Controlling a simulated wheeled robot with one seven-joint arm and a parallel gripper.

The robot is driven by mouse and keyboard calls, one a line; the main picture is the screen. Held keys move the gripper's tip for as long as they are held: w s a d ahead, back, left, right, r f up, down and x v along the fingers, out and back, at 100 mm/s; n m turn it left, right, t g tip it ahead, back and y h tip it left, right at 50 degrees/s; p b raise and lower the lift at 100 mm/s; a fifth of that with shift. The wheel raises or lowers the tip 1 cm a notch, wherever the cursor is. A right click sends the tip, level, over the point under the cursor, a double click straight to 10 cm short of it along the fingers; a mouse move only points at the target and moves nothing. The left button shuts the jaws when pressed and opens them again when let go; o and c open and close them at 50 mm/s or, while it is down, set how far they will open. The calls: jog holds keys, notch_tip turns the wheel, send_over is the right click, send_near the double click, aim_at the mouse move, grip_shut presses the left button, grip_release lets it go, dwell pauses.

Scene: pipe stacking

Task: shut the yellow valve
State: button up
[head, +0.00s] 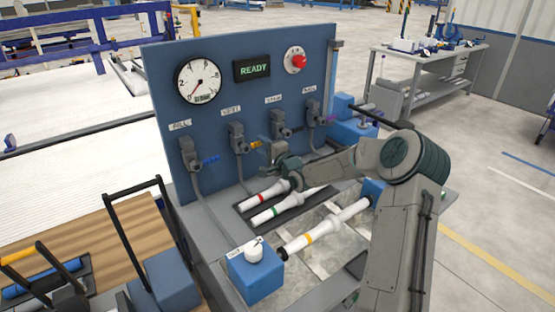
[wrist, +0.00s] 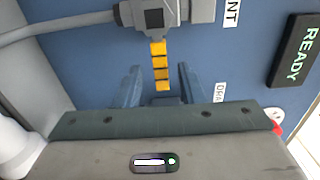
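The yellow valve (head: 237,138) is the second from the left on the blue panel, under a label that seems to read VENT. Its yellow-banded handle (head: 255,145) points sideways to the right of its grey body. In the wrist view the handle (wrist: 160,66) hangs from the grey valve body (wrist: 168,14) at the top. My gripper (head: 272,154) is just right of the handle in the head view. In the wrist view its two blue-grey fingers (wrist: 160,80) are apart, one on each side of the handle, with gaps showing. The handle's lower end is near the palm.
A blue-handled valve (head: 192,158) is to the left; a third valve (head: 280,125) and a purple-handled valve (head: 315,110) are to the right. A READY display (head: 252,70), gauge (head: 200,81) and red button (head: 298,61) are above. White pipes (head: 328,228) lie below my arm.

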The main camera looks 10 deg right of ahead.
jog(key=b+v, duration=0.1)
jog(key=v, duration=1)
jog(key=shift+s, duration=0.2)
jog(key=s+a+f+n+g+h, duration=0.2)
jog(key=s+f+n+g+h, duration=0.1)
jog(key=s+n+g+h, duration=0.5)
jog(key=s+a+r+n+g, duration=0.1)
jog(key=s+r+n+g, duration=0.1)
jog(key=s, duration=1.2)
jog(key=s+a+r+n+g+y, duration=0.1)
jog(key=s+r+n+g, duration=0.2)
jog(key=s, duration=1.2)
jog(key=shift+a+g, duration=0.25)
jog(key=shift+g, duration=0.15)
